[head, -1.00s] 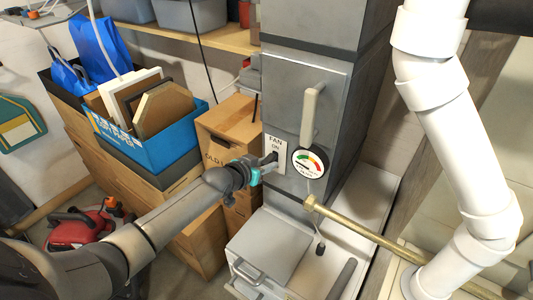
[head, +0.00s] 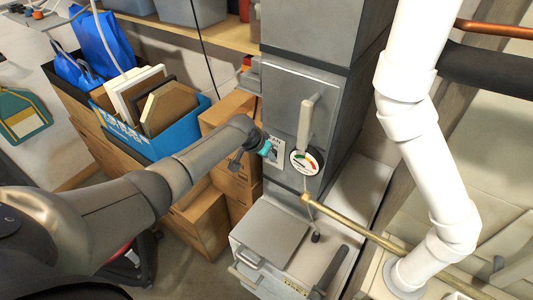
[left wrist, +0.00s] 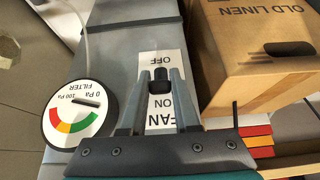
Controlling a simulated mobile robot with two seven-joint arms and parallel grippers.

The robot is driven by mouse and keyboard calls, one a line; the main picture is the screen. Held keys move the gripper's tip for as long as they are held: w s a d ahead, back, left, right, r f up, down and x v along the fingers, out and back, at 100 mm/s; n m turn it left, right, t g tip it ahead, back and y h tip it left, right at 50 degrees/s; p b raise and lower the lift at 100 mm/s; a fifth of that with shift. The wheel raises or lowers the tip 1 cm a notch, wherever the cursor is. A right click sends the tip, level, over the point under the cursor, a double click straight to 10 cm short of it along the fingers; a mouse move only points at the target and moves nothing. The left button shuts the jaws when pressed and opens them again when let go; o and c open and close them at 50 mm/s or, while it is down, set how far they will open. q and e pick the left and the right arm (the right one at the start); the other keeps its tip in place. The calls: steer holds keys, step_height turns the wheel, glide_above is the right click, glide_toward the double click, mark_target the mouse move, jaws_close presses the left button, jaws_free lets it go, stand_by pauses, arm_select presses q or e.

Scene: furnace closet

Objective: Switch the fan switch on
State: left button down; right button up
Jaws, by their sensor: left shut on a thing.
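The fan switch is a white plate (head: 277,157) on the front of the grey furnace cabinet, partly hidden by my left gripper in the head view. In the left wrist view the plate (left wrist: 158,62) appears upside down, with FAN and ON at the bottom and OFF at the top. Its black toggle (left wrist: 159,82) stands between these labels; which way it leans is unclear. My left gripper (head: 271,151) is at the plate. In the left wrist view its fingers (left wrist: 160,76) are shut on the toggle, one on each side. My right gripper is not in view.
A round filter gauge (head: 304,162) and a cabinet handle (head: 305,122) are just right of the switch. A brass pipe (head: 350,226) and white pipes (head: 437,170) stand further right. Cardboard boxes (head: 238,185) and a blue crate (head: 165,135) are to the left.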

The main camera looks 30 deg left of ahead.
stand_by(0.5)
arm_select(q)
steer(key=c, duration=0.6)
jaws_free()
steer(key=shift+c, duration=0.2)
steer(key=shift+r, duration=0.15)
steer(key=shift+s+r, duration=0.15)
steer(key=shift+r, duration=0.1)
steer(key=p+v, duration=0.3)
steer(key=v, duration=1.1)
steer(key=shift+r, duration=0.3)
